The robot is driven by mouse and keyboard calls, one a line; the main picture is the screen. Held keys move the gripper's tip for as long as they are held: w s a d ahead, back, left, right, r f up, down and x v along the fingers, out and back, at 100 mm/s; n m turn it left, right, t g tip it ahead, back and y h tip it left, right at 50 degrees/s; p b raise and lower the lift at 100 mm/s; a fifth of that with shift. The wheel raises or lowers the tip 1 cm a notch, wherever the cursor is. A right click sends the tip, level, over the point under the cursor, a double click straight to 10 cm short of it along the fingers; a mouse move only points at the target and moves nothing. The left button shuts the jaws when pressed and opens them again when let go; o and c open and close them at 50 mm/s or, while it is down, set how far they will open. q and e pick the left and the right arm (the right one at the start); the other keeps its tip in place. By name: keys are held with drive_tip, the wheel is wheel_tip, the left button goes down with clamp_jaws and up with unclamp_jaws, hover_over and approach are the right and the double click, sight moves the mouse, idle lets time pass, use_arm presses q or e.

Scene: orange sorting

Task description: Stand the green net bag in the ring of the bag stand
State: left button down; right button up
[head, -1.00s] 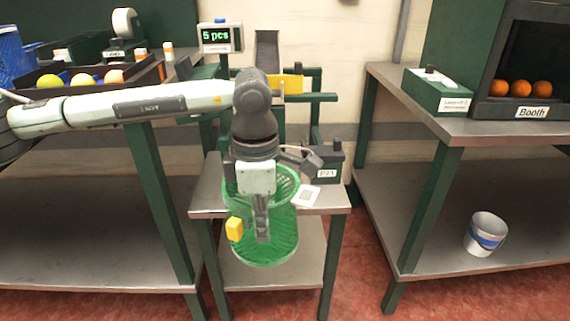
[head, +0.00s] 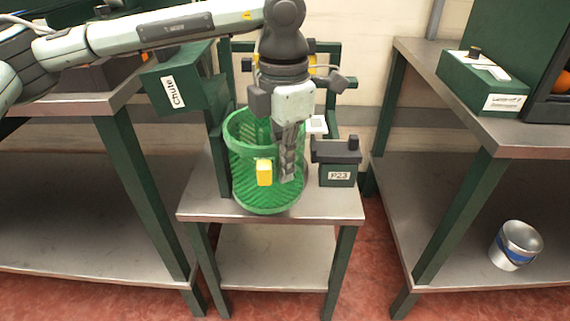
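The green net bag (head: 250,184) is an upright, open-topped mesh cylinder with a yellow tag (head: 264,172) on its front. It appears over the small metal-topped stand table (head: 212,208), its bottom near the front edge. I cannot tell whether it touches the top. My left gripper (head: 288,172) points down at the bag's right front side. Its fingers look closed on the bag wall, and the bag has moved with it. I cannot make out the stand's ring; green frame posts (head: 219,150) stand behind and beside the bag. My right gripper is out of view.
A dark green box labelled P23 (head: 337,175) stands right of the bag. A green chute (head: 185,82) is at the left. A right-hand bench (head: 470,95) carries a green box (head: 482,80); a bucket (head: 516,245) sits on its lower shelf.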

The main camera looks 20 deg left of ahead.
use_arm(q)
drive_tip(key=w+a, duration=0.1)
drive_tip(key=w, duration=0.2)
drive_tip(key=w+a+p, duration=0.1)
drive_tip(key=w, duration=0.3)
drive_tip(key=w+a+p, duration=0.1)
drive_tip(key=w, duration=0.3)
drive_tip(key=shift+f, duration=0.2)
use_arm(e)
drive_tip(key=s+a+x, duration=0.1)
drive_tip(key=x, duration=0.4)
use_arm(q)
drive_tip(key=f+b, duration=0.2)
drive_tip(key=f, duration=0.2)
drive_tip(key=shift+s+b, duration=0.2)
drive_tip(key=shift+b, duration=0.1)
drive_tip(key=shift+f+b, duration=0.35)
drive_tip(key=shift+f, duration=0.2)
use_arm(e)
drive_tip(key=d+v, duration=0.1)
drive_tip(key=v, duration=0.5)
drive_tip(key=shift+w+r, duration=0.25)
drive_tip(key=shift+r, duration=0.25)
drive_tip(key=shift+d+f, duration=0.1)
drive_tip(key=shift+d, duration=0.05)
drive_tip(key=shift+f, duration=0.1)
use_arm(q)
drive_tip(key=c, duration=1.6)
unclamp_jaws()
drive_tip(key=shift+c, duration=0.2)
